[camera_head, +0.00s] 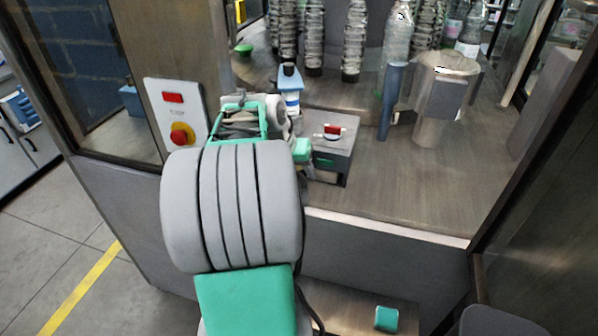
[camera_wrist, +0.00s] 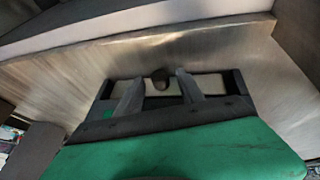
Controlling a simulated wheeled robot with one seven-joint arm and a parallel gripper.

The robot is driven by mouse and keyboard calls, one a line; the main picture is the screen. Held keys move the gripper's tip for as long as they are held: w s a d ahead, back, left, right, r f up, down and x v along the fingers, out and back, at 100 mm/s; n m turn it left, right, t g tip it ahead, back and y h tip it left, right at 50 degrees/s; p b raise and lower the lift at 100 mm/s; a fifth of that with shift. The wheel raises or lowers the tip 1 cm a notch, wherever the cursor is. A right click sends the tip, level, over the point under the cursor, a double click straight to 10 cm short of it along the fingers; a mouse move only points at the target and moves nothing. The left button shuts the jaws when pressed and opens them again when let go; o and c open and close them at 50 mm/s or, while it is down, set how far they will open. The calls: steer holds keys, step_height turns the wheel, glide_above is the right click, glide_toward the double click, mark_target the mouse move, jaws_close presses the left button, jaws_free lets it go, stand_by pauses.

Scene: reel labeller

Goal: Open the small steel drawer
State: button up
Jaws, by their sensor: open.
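The small steel drawer unit (camera_head: 334,150) is a grey box on the wooden-looking deck, just right of my arm in the head view. My arm hides its left side. In the wrist view a pale front panel (camera_wrist: 205,86) with a dark round knob shows beyond my gripper (camera_wrist: 158,80), within a dark surround. My gripper is open, with one finger on each side of the knob. I cannot tell whether the fingers touch it. The drawer looks shut, but its front is partly hidden.
A small red-and-white item (camera_head: 333,130) lies on the box. A blue post (camera_head: 391,100) and a steel cylinder (camera_head: 432,115) stand to the right, with clear bottles (camera_head: 398,35) behind. A switch panel (camera_head: 176,110) is on the left. The deck's front right is clear.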

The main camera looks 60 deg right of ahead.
jaws_close()
stand_by(0.4)
stand_by(1.0)
